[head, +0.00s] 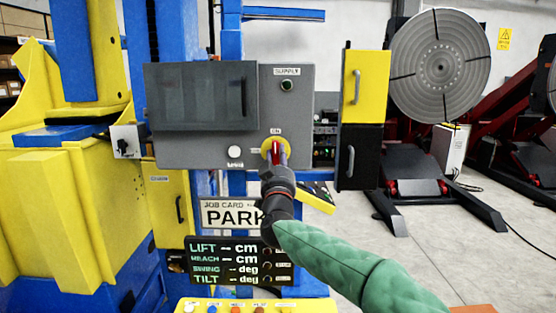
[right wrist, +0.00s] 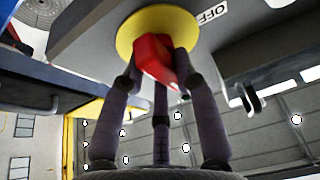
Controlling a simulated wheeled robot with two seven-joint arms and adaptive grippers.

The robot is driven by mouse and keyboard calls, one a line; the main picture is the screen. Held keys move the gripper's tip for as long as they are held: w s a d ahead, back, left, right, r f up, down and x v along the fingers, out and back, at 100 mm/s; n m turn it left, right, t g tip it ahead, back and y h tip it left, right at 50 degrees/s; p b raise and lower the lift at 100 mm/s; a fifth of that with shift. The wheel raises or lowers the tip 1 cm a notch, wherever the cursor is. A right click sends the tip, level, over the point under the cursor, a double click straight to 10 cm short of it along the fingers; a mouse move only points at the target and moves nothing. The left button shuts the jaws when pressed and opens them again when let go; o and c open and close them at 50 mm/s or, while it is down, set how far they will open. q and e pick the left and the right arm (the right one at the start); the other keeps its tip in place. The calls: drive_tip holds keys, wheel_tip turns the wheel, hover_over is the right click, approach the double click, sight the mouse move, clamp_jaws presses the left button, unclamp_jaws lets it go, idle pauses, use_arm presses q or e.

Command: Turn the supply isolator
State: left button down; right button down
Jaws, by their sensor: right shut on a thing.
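The supply isolator is a red handle (head: 276,151) on a yellow round plate (head: 265,146), low on the right part of the grey control box (head: 190,150). An "ON" label sits above it in the head view. In the right wrist view the red handle (right wrist: 155,58) stands out from the yellow plate (right wrist: 150,22), with an "OFF" label beside the plate. My right gripper (head: 279,160) is shut on the red handle, its fingers around it. The fingers hide part of the handle. My left gripper is not in view.
Above the isolator is a green lamp or button (head: 287,85) under a "SUPPLY" label. A white button (head: 235,152) is to its left. A yellow cabinet door (head: 364,85) stands right of the box. A display panel (head: 235,262) and a job card (head: 229,214) are below.

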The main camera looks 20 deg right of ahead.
drive_tip(key=shift+f+m, duration=0.15)
drive_tip(key=shift+m, duration=0.15)
drive_tip(key=c, duration=0.9)
unclamp_jaws()
drive_tip(key=shift+c, duration=0.2)
drive_tip(key=shift+s, duration=0.1)
drive_tip(key=v, duration=1.1)
drive_tip(key=shift+s+a, duration=0.3)
drive_tip(key=shift+f, duration=0.15)
